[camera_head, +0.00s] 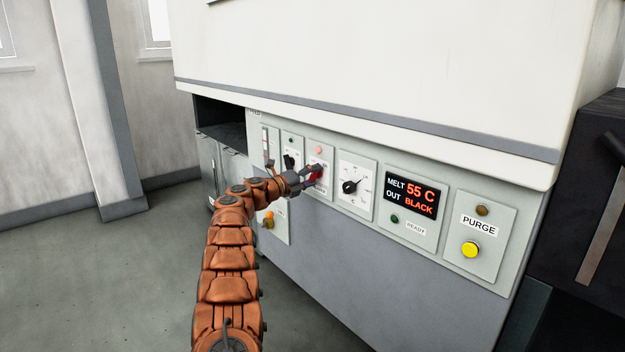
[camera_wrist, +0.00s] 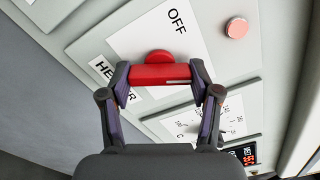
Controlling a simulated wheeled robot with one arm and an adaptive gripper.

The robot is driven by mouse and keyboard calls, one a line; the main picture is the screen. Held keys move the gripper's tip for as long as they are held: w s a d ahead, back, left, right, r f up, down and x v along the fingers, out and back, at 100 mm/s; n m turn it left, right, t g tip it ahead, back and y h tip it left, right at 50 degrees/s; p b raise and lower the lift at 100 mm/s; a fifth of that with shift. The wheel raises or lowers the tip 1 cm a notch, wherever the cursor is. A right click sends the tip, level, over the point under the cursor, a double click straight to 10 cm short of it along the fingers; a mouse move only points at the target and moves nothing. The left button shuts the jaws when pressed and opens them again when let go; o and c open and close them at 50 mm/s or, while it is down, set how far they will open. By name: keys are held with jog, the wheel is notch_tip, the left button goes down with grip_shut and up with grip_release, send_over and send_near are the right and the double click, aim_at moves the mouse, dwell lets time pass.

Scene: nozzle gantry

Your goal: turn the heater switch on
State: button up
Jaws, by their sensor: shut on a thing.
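The heater switch is a red rotary handle (camera_wrist: 160,75) on a pale plate labelled HEATER (camera_wrist: 115,80). The word OFF (camera_wrist: 177,20) shows on the plate, on the far side of the handle in the wrist view. My gripper (camera_wrist: 160,82) has a finger at each end of the red bar and is shut on it. In the head view my gripper (camera_head: 308,180) reaches the panel from the left and partly hides the red switch (camera_head: 315,176). A pinkish round lamp (camera_head: 318,150) sits above the switch; it also shows in the wrist view (camera_wrist: 237,27).
A dial with a black knob (camera_head: 350,186) is just right of the switch. A black-handled switch (camera_head: 289,160) is close on the left. Further right are a display (camera_head: 411,196) reading MELT 55 C, OUT BLACK, and a yellow PURGE button (camera_head: 470,249). A cabinet overhangs the panel.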

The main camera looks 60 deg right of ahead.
jog(key=shift+s+f+m, duration=0.1)
jog(key=shift+m, duration=0.4)
jog(key=o, duration=1.1)
jog(key=shift+o, duration=0.2)
jog(key=shift+a, duration=0.1)
jog(key=shift+w+a+r, duration=0.1)
jog(key=shift+w+a, duration=0.1)
jog(key=shift+a, duration=0.25)
jog(key=shift+w+a+r, duration=0.1)
jog(key=shift+w+a, duration=0.1)
jog(key=shift+a, duration=0.25)
jog(key=v, duration=1)
jog(key=shift+s+f, duration=0.1)
